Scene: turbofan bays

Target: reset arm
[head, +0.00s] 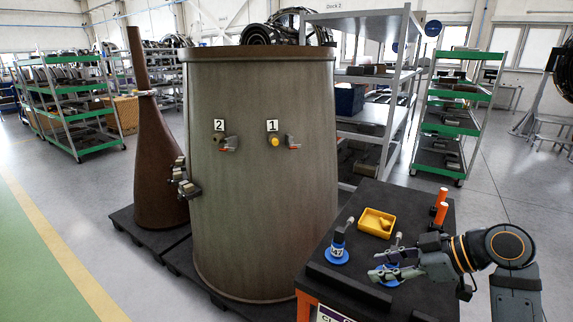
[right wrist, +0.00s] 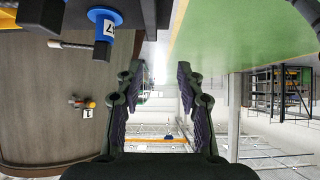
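My right gripper (head: 392,266) reaches in from the right over the dark top of a cart (head: 345,285). Its two fingers stand apart in the right wrist view (right wrist: 160,92), with nothing between them. In the head view it overlaps a blue-based tool (head: 388,280), which it partly hides; I cannot tell whether they touch. A second blue-based tool (head: 337,253) stands upright on the cart, left of the gripper. A blue labelled piece also shows in the right wrist view (right wrist: 104,20), apart from the fingers. My left gripper is not in view.
A large drum-like casing (head: 262,200) with labels 1 and 2 stands left of the cart. The cart also holds a yellow tray (head: 376,213) and orange-handled items (head: 440,205). A brown cone (head: 158,165) and shelves (head: 450,120) stand behind. Floor at right is clear.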

